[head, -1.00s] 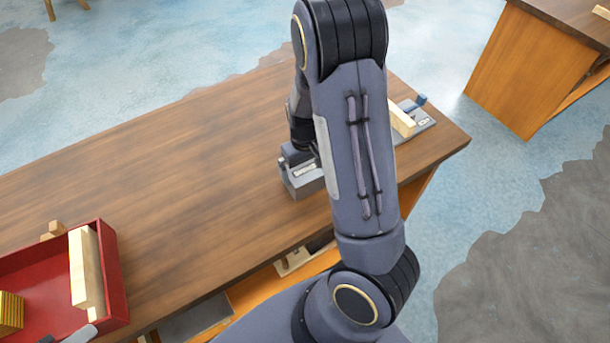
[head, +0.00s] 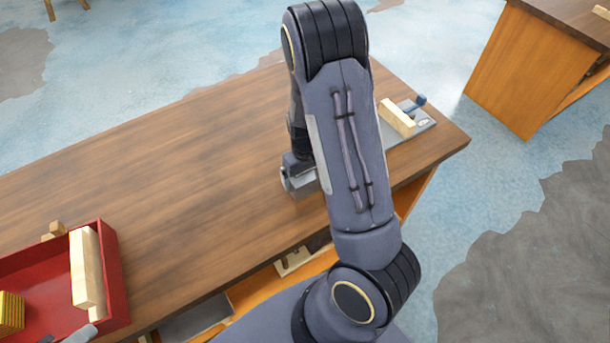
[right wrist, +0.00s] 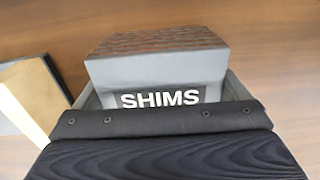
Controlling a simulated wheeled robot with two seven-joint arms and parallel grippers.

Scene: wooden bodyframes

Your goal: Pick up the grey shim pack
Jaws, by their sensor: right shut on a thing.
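The grey shim pack (right wrist: 158,75) fills the middle of the right wrist view. Its face carries a dark label reading SHIMS, and its upper side is striped brown. In the head view the grey pack (head: 305,185) shows only in part at the right half of the workbench, behind my forearm. My right gripper (head: 296,164) is at the pack and shut on it, with its fingers mostly hidden. I cannot tell whether the pack touches the bench. My left gripper is not in view.
The wooden workbench (head: 170,170) is clear in its middle. A pale wooden block (head: 397,118) sits on a grey plate with a blue knob (head: 420,100) at the right end. A red tray (head: 115,275) with wooden pieces stands at lower left.

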